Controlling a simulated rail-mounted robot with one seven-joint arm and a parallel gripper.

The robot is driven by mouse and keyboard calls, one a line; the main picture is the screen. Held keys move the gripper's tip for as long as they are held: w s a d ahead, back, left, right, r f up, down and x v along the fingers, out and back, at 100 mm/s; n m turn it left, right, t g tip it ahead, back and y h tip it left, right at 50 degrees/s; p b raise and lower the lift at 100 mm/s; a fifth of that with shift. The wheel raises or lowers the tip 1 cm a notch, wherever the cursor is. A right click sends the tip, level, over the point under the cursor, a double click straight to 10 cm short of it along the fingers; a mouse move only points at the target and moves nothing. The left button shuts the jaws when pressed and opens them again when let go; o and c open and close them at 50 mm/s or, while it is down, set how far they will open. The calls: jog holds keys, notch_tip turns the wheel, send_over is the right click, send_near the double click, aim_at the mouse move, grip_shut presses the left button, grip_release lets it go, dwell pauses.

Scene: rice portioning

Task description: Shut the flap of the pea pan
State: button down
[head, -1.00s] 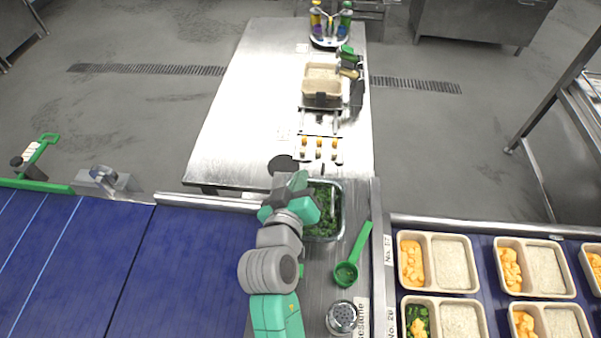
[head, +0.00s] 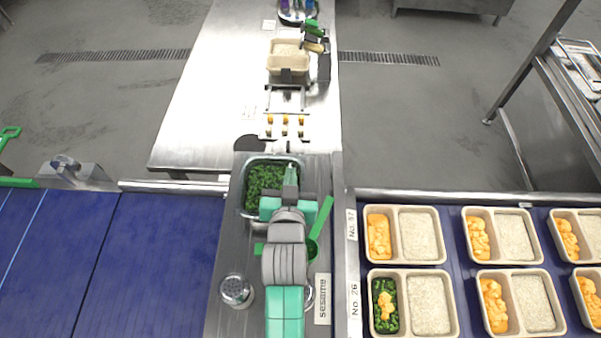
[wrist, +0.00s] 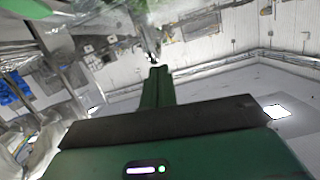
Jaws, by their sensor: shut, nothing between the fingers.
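A rectangular pan (head: 249,214) filled with dark green food (head: 264,178) stands on the narrow steel counter in the head view. I cannot tell whether the food is peas, and I make out no flap on the pan. My gripper (head: 291,172) is shut and empty, its tip above the right part of the pan. The gap between the tip and the pan cannot be judged. My arm hides the pan's lower right corner. In the wrist view my shut dark green fingers (wrist: 157,75) point away from the camera toward walls and equipment, with no pan in sight.
A green ladle (head: 325,214) lies right of my arm, partly hidden. A shaker (head: 236,291) stands at the left, and a sesame label (head: 322,299) lies right. Several food trays (head: 407,262) fill the right belt. The left blue belt (head: 150,260) is empty.

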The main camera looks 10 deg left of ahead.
jog(key=shift+d+f, duration=0.1)
jog(key=shift+f, duration=0.2)
dwell(0.4)
jog(key=s+d+r+p, duration=0.2)
jog(key=s+r, duration=0.4)
jog(key=s, duration=0.3)
jog(key=shift+s+p, duration=0.3)
jog(key=shift+p, duration=0.2)
jog(key=shift+r, duration=0.1)
